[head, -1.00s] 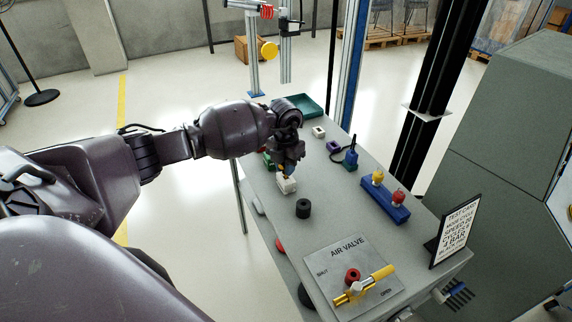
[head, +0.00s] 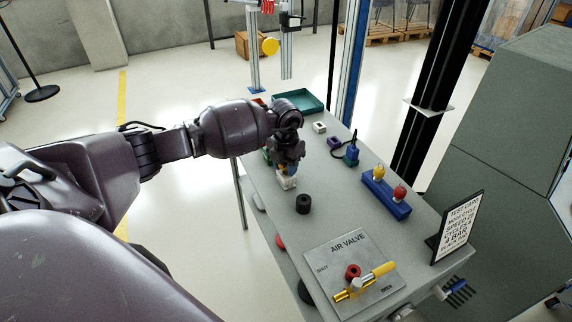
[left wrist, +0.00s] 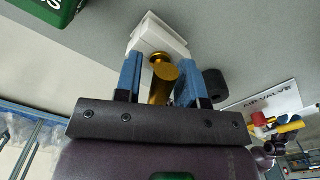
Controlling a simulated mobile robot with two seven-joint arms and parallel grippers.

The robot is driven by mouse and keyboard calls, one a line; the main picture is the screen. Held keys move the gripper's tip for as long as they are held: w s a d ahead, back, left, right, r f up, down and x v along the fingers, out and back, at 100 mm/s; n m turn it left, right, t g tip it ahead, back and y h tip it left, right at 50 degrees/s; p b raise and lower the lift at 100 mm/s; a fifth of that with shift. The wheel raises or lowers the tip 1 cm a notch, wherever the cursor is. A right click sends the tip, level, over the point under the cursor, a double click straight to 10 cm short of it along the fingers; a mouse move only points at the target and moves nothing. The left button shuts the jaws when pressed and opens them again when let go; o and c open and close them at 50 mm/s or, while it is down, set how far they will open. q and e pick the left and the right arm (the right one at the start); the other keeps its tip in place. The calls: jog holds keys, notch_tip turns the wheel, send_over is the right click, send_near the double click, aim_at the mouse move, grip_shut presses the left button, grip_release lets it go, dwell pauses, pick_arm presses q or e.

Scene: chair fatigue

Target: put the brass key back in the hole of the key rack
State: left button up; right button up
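The brass key (left wrist: 163,72) shows in the left wrist view as a gold shaft with a round head. It stands between the two blue fingertips of my left gripper (left wrist: 158,82), with a gap visible beside the left-hand finger. Its far end meets the white block (left wrist: 158,36), which looks like the key rack; how deep it sits is hidden. In the head view, my left gripper (head: 290,170) is just above the white block (head: 286,183) on the bench, and the key cannot be made out. My right gripper is not in view.
A black cylinder (head: 303,204) stands close in front of the white block. A green block (left wrist: 50,8) is beside it. The air valve plate (head: 352,280), blue holder (head: 385,197) and green tray (head: 298,101) are also on the bench (head: 330,210).

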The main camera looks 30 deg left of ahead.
pick_arm(q)
jog(key=shift+o, duration=0.9)
notch_tip(320, 180, up, 10)
jog(key=shift+f+p, duration=0.15)
jog(key=shift+p, duration=0.3)
jog(key=shift+s+r, duration=0.1)
jog(key=shift+r, duration=0.5)
